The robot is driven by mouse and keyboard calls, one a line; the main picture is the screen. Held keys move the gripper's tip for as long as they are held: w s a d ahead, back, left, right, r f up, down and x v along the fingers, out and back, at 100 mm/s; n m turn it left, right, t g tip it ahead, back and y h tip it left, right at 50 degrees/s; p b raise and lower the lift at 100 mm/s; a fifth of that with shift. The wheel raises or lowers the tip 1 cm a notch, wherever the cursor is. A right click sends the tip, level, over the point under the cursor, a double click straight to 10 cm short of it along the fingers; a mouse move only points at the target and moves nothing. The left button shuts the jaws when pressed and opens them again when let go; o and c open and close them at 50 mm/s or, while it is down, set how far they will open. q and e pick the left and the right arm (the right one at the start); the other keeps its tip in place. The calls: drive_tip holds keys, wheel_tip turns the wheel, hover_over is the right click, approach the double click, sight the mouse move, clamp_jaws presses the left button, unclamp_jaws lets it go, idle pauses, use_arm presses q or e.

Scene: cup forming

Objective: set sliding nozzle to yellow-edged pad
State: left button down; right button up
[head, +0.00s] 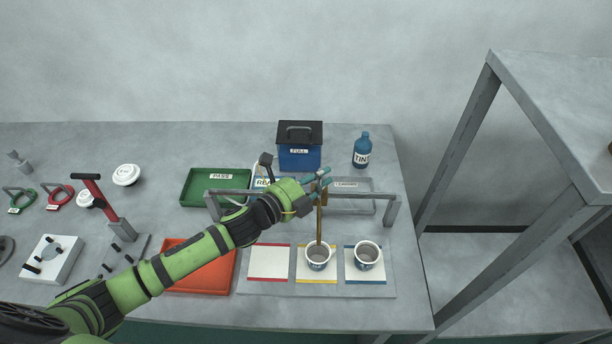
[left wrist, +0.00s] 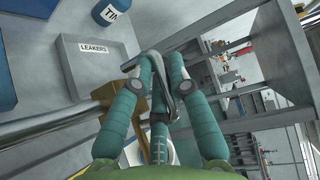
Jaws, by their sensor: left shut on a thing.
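The sliding nozzle (head: 320,222) is a thin brass-brown tube hanging from a grey rail frame (head: 353,193). Its lower end lines up with the white cup (head: 318,259) on the yellow-edged pad (head: 302,274); the exact height gap is unclear. My left gripper (head: 319,184) is at the nozzle's top. In the left wrist view its teal fingers (left wrist: 158,92) are shut on a grey hooked handle (left wrist: 187,86) beside the brass block (left wrist: 106,94). The red-edged pad (head: 268,262) is empty. The blue-edged pad (head: 365,282) bears another cup (head: 368,254). My right gripper is out of view.
A blue box (head: 299,158) and a TINT bottle (head: 362,150) stand behind. A grey LEAKERS tray (head: 365,184) is behind the rail. Shelving (head: 465,150) rises at right.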

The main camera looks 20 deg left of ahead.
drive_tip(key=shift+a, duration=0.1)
use_arm(q)
drive_tip(key=c, duration=1.2)
unclamp_jaws()
drive_tip(key=shift+o, duration=0.2)
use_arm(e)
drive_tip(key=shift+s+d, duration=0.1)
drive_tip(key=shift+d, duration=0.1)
use_arm(q)
drive_tip(key=shift+a, duration=0.1)
drive_tip(key=v, duration=1.2)
